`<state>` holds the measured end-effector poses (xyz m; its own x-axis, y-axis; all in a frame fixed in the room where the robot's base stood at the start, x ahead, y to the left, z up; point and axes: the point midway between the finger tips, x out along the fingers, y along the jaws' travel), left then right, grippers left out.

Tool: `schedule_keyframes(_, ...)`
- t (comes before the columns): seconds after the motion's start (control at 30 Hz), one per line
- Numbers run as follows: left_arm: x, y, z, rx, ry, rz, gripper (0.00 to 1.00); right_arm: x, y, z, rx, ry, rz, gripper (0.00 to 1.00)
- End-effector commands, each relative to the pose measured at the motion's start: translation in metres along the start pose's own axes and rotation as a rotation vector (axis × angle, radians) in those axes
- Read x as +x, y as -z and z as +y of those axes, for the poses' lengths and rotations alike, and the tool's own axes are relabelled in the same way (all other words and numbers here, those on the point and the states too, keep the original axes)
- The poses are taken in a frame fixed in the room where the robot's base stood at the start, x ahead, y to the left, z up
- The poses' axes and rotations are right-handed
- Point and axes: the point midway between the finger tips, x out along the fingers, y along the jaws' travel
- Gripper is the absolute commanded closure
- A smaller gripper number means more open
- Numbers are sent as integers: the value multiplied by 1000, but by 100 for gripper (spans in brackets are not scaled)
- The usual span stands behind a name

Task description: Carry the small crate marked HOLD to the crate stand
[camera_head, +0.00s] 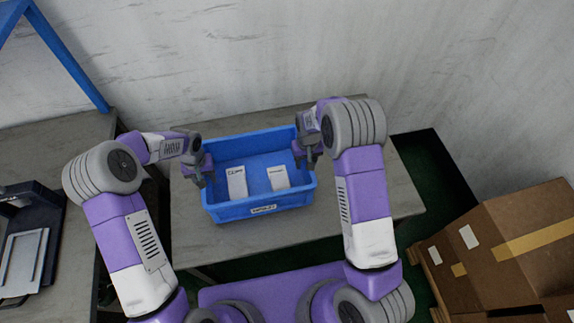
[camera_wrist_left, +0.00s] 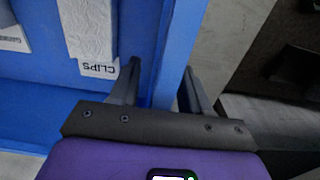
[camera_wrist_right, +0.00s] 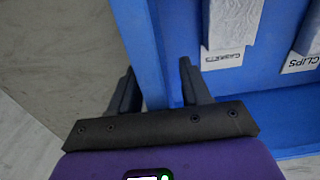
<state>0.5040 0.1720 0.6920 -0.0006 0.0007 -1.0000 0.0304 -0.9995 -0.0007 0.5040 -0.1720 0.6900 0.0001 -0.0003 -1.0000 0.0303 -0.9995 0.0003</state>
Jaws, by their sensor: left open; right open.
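A blue crate (camera_head: 235,211) stands upright on a grey table. The small label (camera_head: 263,209) on its front wall is too small to read. Two white packs lie inside; one pack (camera_wrist_left: 92,30) is marked CLIPS. My left gripper (camera_head: 200,179) is open at the crate's left wall, with its fingers on either side of that wall (camera_wrist_left: 175,55) in the left wrist view. My right gripper (camera_head: 307,158) is open at the right wall, its fingers on either side of the wall (camera_wrist_right: 143,45) in the right wrist view. I cannot make out which surface is the crate stand.
The grey table (camera_head: 190,239) has bare room around the crate. Cardboard boxes (camera_head: 520,240) are stacked at the lower right. Another bench (camera_head: 60,150) with a dark device (camera_head: 30,240) and a blue frame (camera_head: 62,52) is at the left. A wall runs behind the table.

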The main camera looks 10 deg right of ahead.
Motion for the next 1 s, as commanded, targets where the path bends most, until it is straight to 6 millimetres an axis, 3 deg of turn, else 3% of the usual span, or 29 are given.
schedule_keyframes(0.4, -79, 1, 0, -1, -1, 5, 53, 0, 0, 0, 0, 0, 0, 53)
schedule_keyframes(0.6, -108, 0, 1, 1, -1, 2, 53, 0, 0, 0, 0, 0, 0, 53)
schedule_keyframes(0.83, -118, 0, 0, 0, -1, 0, 53, -11, 1, 0, 0, 0, 2, 53)
schedule_keyframes(1.0, -117, 0, 0, 0, -1, 0, 53, -43, 1, 0, 0, 1, 5, 53)
